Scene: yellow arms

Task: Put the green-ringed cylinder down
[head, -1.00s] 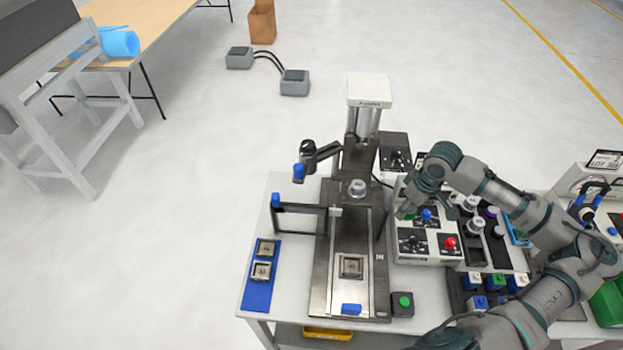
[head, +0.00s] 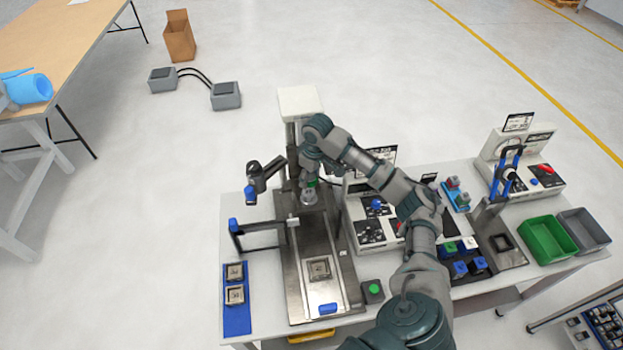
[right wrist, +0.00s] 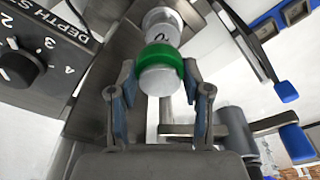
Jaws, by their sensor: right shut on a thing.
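The green-ringed cylinder (right wrist: 161,60) is pale grey with a wide green band in the right wrist view. My right gripper (right wrist: 160,85) is shut on it, with blue-padded fingers on both sides of the green band. In the head view the right gripper (head: 310,176) is over the back of the metal press fixture (head: 292,262), and a bit of green shows there. A silver round part (head: 308,197) is just below the gripper. Whether the cylinder touches anything is hidden by my arm. My left gripper is not in view.
The press column (head: 300,103) stands close behind my right gripper. A black arm with a blue tip (head: 251,190) and a blue-capped post (head: 235,226) are to its left. The control panel (head: 372,215) is to its right. A square part (head: 319,268) lies on the fixture's front.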

